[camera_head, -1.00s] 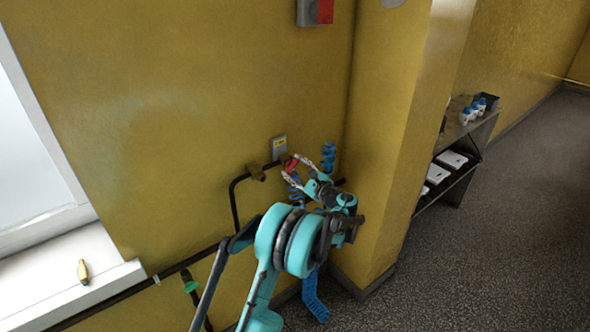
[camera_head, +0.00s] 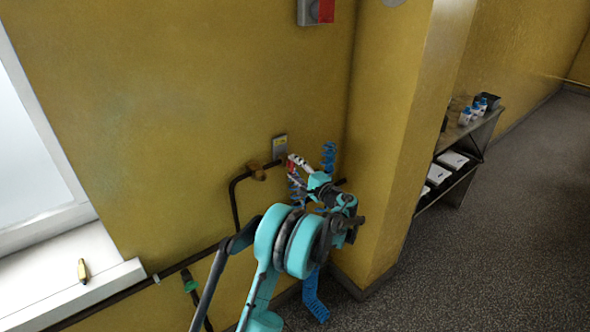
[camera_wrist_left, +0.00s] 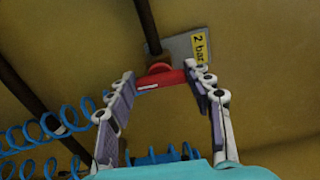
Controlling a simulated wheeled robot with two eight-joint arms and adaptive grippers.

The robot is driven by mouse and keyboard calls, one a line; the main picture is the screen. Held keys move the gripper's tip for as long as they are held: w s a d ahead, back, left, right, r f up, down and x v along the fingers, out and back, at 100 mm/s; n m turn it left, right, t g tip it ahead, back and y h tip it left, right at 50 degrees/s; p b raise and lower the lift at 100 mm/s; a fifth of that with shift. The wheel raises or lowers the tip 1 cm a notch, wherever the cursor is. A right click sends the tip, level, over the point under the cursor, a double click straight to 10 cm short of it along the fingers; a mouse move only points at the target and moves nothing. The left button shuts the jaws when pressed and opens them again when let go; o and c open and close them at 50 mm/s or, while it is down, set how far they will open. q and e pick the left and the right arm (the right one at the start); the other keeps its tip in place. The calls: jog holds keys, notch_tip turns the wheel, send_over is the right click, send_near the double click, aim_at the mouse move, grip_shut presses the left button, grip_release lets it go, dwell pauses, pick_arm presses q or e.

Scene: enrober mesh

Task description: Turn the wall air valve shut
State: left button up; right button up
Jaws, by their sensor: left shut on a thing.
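The wall air valve has a red handle (camera_wrist_left: 160,80) on a dark pipe; it lies between my left fingertips in the left wrist view. In the head view only a little of the red handle (camera_head: 291,160) shows, the rest being hidden by my fingers. My left gripper (camera_head: 299,167) is shut on the handle, with one finger at each end of it. A grey plate with a yellow "2 bar" label (camera_wrist_left: 198,46) is on the wall just behind the valve. My right gripper is not in view.
Blue coiled hose (camera_head: 328,157) hangs close to my left gripper. A yellow wall corner (camera_head: 385,150) juts out to the right. A shelf (camera_head: 462,150) stands beyond it.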

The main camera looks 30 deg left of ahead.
pick_arm(q)
jog(key=shift+n, duration=0.4)
jog(key=o, duration=1.1)
jog(key=shift+o, duration=0.2)
jog(key=shift+d, duration=0.1)
jog(key=v, duration=1.1)
jog(key=shift+s+d, duration=0.15)
jog(key=shift+d, duration=0.25)
